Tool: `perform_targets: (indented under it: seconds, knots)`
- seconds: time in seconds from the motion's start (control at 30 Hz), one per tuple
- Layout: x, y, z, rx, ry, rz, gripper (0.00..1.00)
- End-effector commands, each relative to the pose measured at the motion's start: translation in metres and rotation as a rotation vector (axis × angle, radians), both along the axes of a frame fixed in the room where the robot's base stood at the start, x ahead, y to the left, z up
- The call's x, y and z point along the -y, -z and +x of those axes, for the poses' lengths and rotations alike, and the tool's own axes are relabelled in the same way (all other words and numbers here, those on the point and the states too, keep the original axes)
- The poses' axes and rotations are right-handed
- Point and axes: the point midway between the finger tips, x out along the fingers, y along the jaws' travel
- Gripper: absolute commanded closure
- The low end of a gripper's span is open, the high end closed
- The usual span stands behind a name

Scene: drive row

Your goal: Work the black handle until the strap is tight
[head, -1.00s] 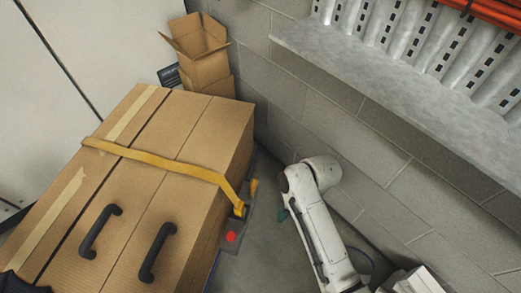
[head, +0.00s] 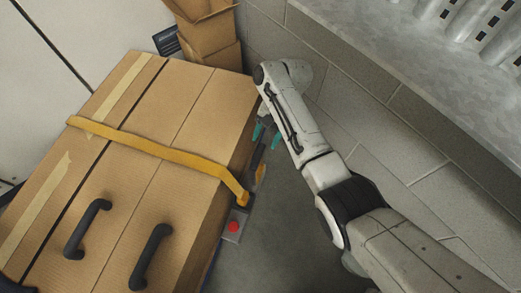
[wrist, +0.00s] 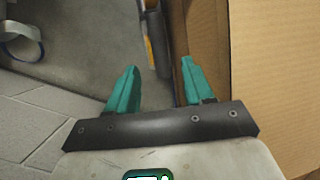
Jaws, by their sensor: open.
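The yellow strap (head: 160,150) runs across the top of a large cardboard box and bends down over its right edge. Below that edge, beside the box, a narrow black handle (head: 257,156) stands next to a yellow-orange piece (head: 260,173). The handle also shows in the wrist view (wrist: 161,42), upright at the top centre, ahead of the space between my fingers. My gripper (head: 266,136) is open, with teal fingers beside the box's right side. In the wrist view my gripper (wrist: 160,66) holds nothing. Whether a finger touches the handle cannot be told.
The cardboard box (head: 205,118) is close to my right finger in the wrist view. Two black grips (head: 88,228) are on its top. A red button (head: 233,227) sits on a grey plate. A block wall (head: 375,120) and metal shelf (head: 430,75) bound the right.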

Motion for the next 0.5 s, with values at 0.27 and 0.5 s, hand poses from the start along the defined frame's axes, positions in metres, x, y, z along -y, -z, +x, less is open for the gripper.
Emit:
perform_targets:
  seconds: [0.27,0.5]
  knots:
    - [-0.015,0.045,-0.013,-0.001,-0.001,0.0,0.48]
    - [-0.02,0.057,-0.017,0.0,0.0,0.001,0.48]
